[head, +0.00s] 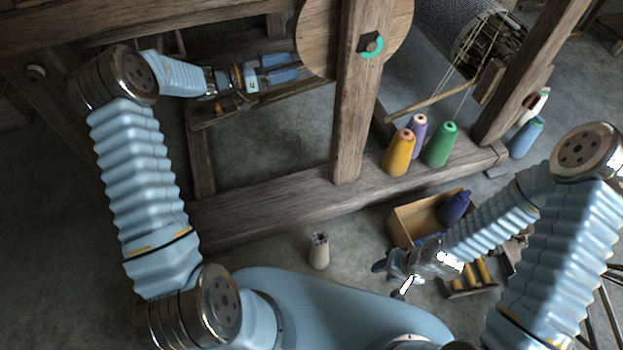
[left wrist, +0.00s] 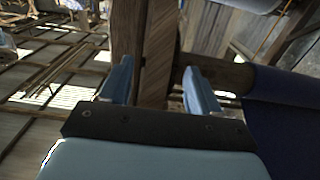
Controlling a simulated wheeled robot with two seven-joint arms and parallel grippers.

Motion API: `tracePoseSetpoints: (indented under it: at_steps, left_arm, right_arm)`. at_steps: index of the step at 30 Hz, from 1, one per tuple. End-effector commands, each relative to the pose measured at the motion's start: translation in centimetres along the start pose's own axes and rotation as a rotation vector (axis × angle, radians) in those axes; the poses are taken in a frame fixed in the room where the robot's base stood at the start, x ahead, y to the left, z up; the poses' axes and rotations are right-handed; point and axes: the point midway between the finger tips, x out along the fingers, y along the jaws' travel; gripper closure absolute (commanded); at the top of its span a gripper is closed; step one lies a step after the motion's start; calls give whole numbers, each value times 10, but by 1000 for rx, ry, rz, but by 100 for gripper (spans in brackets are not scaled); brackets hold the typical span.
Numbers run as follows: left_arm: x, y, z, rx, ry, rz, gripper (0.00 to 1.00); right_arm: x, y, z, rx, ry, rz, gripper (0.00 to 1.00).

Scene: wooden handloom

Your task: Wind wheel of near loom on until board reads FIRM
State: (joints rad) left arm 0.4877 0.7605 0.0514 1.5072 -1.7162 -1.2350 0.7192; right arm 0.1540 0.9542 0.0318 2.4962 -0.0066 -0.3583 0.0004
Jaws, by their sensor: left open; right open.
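The round wooden wheel (head: 318,38) of the near loom is at the top middle of the head view, partly behind an upright post (head: 355,110). A teal ring (head: 371,45) with a grey centre shows on the post. My left gripper (head: 283,68) is open beside the wheel's lower left rim, fingers pointing right. In the left wrist view, upright wood (left wrist: 160,55) shows between its open fingers (left wrist: 160,88); I cannot tell whether they touch it. My right gripper (head: 388,280) is open and low, near a box. No readable board shows.
Yellow (head: 399,153), purple (head: 418,132) and green (head: 440,146) cones stand on the loom's lower beam (head: 270,205). An open box (head: 408,222) holds a dark blue cone (head: 454,207). A pale cone (head: 319,251) stands on the floor. Dark blue cloth (left wrist: 285,105) hangs right of my left gripper.

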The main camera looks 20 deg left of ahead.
Motion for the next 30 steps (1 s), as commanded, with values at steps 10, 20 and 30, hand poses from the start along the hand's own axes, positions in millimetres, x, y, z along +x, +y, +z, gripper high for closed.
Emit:
tracePoseSetpoints:
  at_steps: [10,20,30]
  left_arm:
    - [-1,5,30,-125,22,-150,37]
    - [31,29,94,-331,-65,-355,37]
    - [39,72,156,-513,-230,-485,37]
  right_arm:
    - [0,0,0,0,0,0,58]
    - [-2,-1,0,0,0,0,58]
    - [-4,-2,0,0,0,0,58]
